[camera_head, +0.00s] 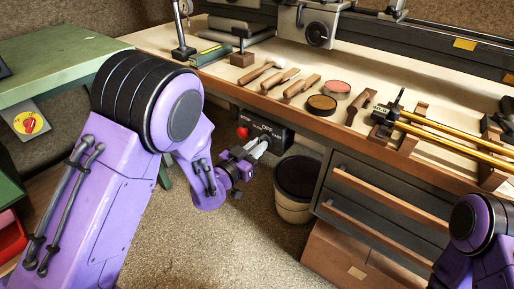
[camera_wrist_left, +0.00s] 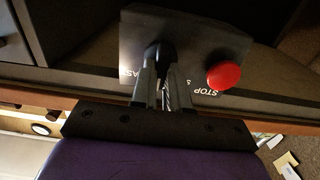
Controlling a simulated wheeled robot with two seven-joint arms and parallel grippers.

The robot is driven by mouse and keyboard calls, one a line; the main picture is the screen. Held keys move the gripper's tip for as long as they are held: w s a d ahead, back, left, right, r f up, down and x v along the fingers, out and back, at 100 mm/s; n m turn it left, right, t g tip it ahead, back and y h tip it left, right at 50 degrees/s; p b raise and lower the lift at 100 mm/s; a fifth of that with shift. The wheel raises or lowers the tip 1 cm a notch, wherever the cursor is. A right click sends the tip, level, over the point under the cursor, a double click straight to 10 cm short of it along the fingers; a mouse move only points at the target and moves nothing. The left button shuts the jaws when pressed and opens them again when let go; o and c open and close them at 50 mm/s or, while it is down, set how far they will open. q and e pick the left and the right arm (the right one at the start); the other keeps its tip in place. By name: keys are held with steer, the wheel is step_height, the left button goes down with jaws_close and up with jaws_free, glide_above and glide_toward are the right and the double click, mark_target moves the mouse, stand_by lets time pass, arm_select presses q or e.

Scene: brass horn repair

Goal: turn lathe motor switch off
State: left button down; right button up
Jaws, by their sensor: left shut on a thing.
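The lathe motor switch panel is a dark box (camera_head: 276,132) under the front edge of the bench, with white lettering that includes OFF. It also shows in the left wrist view (camera_wrist_left: 205,42), upside down. A round red stop button (camera_head: 243,132) sits at its left end; it also shows in the left wrist view (camera_wrist_left: 223,75). My left gripper (camera_head: 261,146) is at the panel's front, shut on the dark switch knob (camera_wrist_left: 161,50). The fingers cover much of the knob, so its exact setting cannot be told. My right gripper is out of view.
A bin (camera_head: 295,190) stands on the floor just right of the panel. Drawers with wooden rails (camera_head: 390,198) lie farther right. The bench top (camera_head: 225,72) above holds hand tools, round tins (camera_head: 321,104) and brass tubes (camera_head: 455,136). A green table (camera_head: 55,62) stands at left.

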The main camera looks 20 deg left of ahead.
arm_select(q)
steer(key=c, duration=1.1)
jaws_free()
steer(key=b+v, duration=0.1)
steer(key=v, duration=0.9)
steer(key=shift+s+a, duration=0.15)
steer(key=shift+s, duration=0.15)
